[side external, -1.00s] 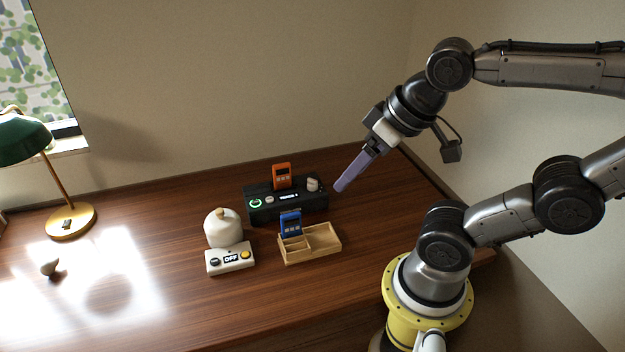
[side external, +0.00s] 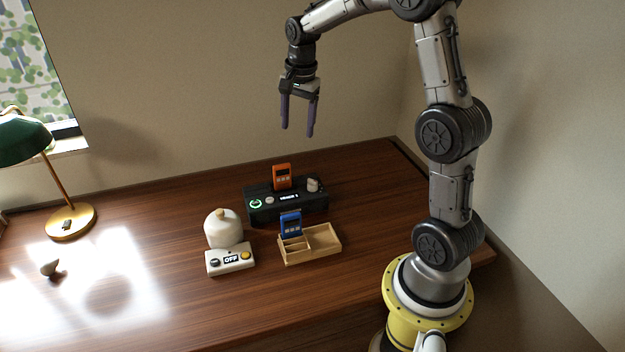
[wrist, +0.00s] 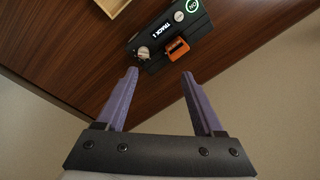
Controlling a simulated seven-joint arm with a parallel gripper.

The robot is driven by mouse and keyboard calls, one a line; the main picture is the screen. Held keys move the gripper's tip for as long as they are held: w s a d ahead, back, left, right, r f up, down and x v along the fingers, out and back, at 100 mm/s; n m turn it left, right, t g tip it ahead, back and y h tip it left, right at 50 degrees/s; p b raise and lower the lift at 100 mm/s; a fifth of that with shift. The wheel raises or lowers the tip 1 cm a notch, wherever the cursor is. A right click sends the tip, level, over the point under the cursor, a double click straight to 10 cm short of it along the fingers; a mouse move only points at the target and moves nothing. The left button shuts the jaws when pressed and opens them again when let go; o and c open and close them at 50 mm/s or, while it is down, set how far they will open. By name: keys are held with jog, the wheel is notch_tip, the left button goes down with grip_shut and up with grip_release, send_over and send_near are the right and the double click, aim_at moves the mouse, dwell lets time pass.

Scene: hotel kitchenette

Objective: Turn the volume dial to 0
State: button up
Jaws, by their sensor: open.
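A black player box (side external: 288,210) stands on the wooden desk. A pale round dial (side external: 313,184) sits at its right end; it also shows in the wrist view (wrist: 143,52). I cannot read the dial's setting. The box's display (wrist: 166,30) reads "TRACK 1". An orange cartridge (side external: 282,176) stands upright in the box, also seen in the wrist view (wrist: 177,48). My gripper (side external: 297,133) is open and empty, pointing down high above the box. Its two purple fingers (wrist: 158,72) are apart and touch nothing.
A wooden tray (side external: 322,242) holding a blue cartridge (side external: 291,224) is in front of the box. A green lamp (side external: 25,137) is far left. The desk right of the box is clear.

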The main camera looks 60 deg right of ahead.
jog(key=m+g, duration=0.1)
send_over(313, 180)
notch_tip(313, 180, down, 6)
jog(key=f, duration=0.1)
jog(key=shift+y, duration=0.3)
notch_tip(313, 180, down, 13)
jog(key=shift+w, duration=0.1)
grip_shut()
